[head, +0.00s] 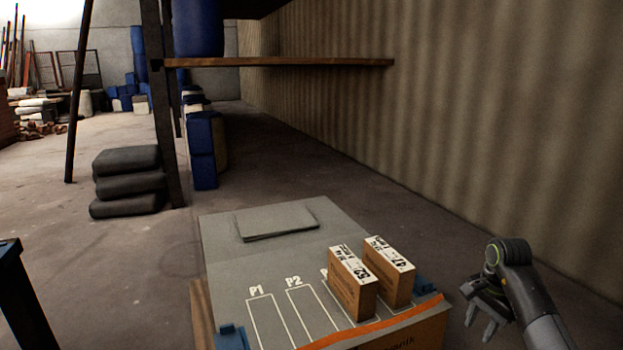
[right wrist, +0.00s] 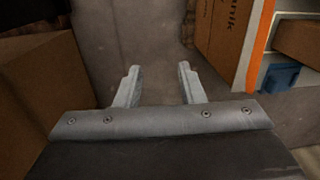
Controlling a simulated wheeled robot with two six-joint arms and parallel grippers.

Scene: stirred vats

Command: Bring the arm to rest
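My right gripper (head: 480,328) hangs at the lower right in the head view, to the right of the grey board and apart from it. In the right wrist view its two fingers (right wrist: 158,72) stand apart with only bare floor between them, so it is open and empty. My left gripper is not in view.
The grey board (head: 225,257) has marked slots, P1 and P2 empty. Two brown boxes, one marked 52 (head: 352,290) and one marked 47 (head: 390,275), stand on its right part. An orange-edged carton (right wrist: 232,40) is close right of the fingers in the wrist view.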

